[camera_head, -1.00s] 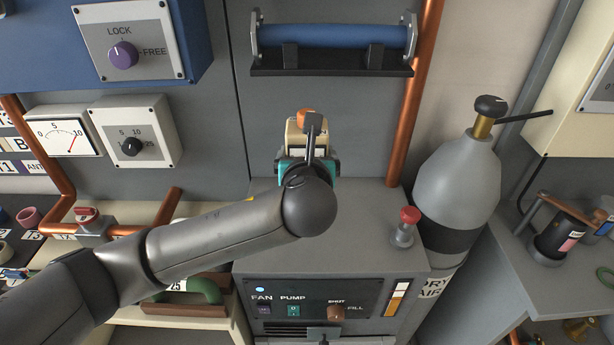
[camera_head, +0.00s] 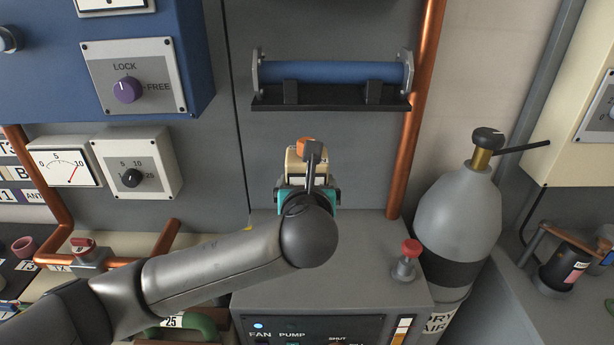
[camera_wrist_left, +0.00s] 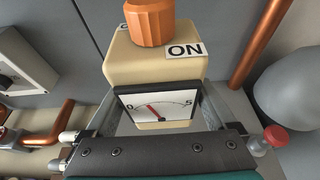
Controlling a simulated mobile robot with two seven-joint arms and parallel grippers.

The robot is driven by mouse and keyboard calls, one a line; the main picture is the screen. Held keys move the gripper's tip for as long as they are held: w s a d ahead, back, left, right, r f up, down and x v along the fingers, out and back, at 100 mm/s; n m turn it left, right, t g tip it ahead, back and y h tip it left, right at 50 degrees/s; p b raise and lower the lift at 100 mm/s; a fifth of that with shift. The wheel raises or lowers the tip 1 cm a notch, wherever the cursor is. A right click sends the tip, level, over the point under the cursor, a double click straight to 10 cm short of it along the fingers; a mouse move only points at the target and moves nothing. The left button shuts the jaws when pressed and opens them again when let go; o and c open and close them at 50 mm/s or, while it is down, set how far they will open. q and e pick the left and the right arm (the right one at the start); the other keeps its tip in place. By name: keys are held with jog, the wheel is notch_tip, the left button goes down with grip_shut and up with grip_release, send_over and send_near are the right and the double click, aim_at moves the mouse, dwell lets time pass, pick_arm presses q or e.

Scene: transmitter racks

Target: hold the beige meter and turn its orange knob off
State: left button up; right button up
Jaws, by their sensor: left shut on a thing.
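The beige meter (camera_head: 294,165) stands upright above the grey cabinet in the head view, partly hidden by my left wrist. In the left wrist view the meter (camera_wrist_left: 155,62) shows its orange knob (camera_wrist_left: 149,22) on top, an "ON" label right of the knob, and a white dial (camera_wrist_left: 157,106) with a red needle. A second label left of the knob is mostly hidden. The orange knob also shows in the head view (camera_head: 304,145). My left gripper (camera_wrist_left: 155,122) is shut on the meter, one finger on each side of its lower body. My right gripper is not in view.
The grey cabinet top (camera_head: 350,245) carries a red-capped valve (camera_head: 410,250). A grey gas cylinder (camera_head: 458,215) and a copper pipe (camera_head: 415,120) stand to the right. A blue roller on a black bracket (camera_head: 330,99) is on the wall above the meter. Free space lies right of the meter.

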pick_arm(q)
jog(key=shift+f+b, duration=3.3)
jog(key=shift+f, duration=4.9)
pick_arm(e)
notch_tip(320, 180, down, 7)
pick_arm(q)
jog(key=shift+f, duration=0.5)
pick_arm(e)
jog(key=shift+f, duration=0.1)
pick_arm(q)
jog(key=shift+f, duration=0.15)
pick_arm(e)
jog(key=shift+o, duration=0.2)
